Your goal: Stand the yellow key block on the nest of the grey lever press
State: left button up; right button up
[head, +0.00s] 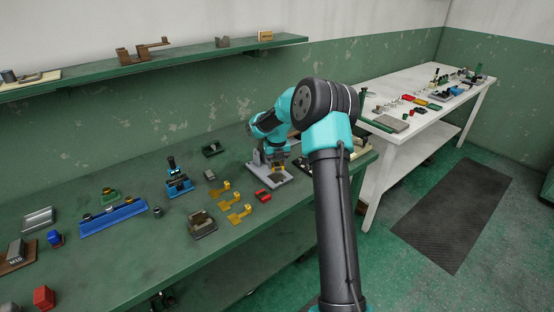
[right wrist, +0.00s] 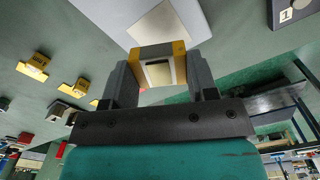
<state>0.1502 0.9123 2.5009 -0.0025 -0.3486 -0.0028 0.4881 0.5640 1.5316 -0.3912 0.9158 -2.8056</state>
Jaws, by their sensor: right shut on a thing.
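My right gripper (head: 278,164) is over the grey lever press (head: 267,181), seen small in the head view. In the right wrist view my right gripper (right wrist: 160,75) is shut on the yellow key block (right wrist: 179,48), which sits between the two fingers. Beyond the block, the pale grey base of the press (right wrist: 120,14) shows with a lighter square patch (right wrist: 158,22) on it. I cannot tell whether the block touches the press. My arm hides part of the press in the head view. My left gripper is not in view.
Several yellow pieces (head: 239,213) lie left of the press, with a red block (head: 263,195) just in front of it. A grey-brown fixture (head: 202,224) and a blue press (head: 178,181) stand further left. A white table (head: 425,88) stands at the back right.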

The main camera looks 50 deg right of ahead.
aim_at(277, 177)
jog(key=shift+f, duration=1.1)
jog(key=shift+f, duration=1.15)
jog(key=o, duration=1.2)
jog(key=shift+f, duration=0.1)
notch_tip(277, 177, up, 8)
jog(key=shift+f, duration=0.2)
